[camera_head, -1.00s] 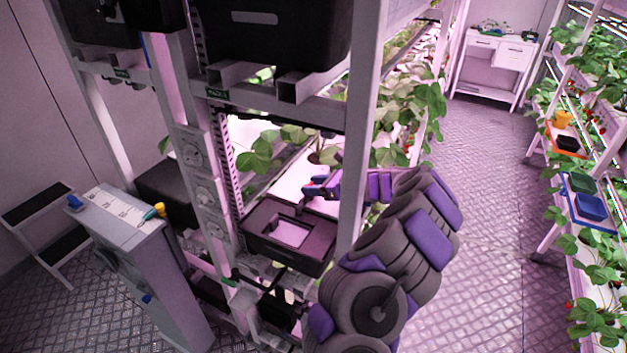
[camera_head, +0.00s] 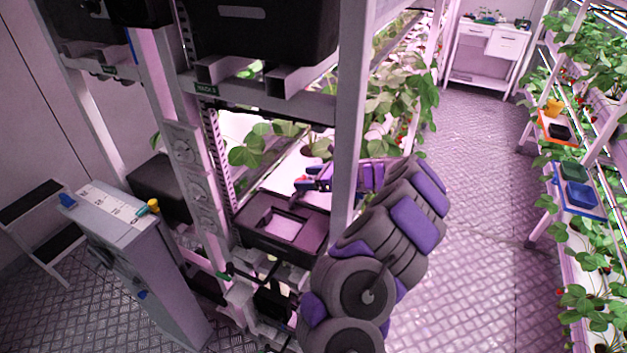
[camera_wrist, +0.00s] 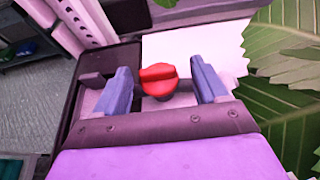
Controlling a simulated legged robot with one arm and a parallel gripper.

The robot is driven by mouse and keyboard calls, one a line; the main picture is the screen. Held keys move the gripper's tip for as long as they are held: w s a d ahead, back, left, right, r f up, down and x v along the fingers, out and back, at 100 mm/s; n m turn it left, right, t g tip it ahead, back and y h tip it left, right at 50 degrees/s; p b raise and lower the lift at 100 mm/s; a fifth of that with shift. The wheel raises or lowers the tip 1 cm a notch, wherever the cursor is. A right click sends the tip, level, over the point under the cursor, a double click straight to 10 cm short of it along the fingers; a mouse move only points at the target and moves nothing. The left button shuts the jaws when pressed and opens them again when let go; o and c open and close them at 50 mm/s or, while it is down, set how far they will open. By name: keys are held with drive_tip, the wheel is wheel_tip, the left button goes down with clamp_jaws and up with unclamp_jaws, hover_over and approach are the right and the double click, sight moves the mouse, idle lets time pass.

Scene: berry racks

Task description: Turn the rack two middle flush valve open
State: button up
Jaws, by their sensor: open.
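A red valve handle (camera_wrist: 158,78) sits between the two blue fingers of my gripper (camera_wrist: 160,66) in the wrist view, with visible space on both sides. My gripper is open and the handle is not clamped. In the head view my gripper (camera_head: 309,184) reaches behind the rack's front post, above a black tray, and a small patch of red shows at its tips. The valve body below the handle is mostly hidden.
The rack post (camera_head: 345,140) stands close to my arm. A black tray (camera_head: 250,232) lies below my gripper. Plant leaves (camera_wrist: 285,60) are close on the right in the wrist view. A grey cabinet (camera_head: 165,270) stands left; the aisle floor (camera_head: 470,190) is clear.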

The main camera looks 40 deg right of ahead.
drive_tip(key=shift+a, duration=0.2)
drive_tip(key=shift+m+h+b, duration=0.4)
drive_tip(key=shift+b, duration=0.45)
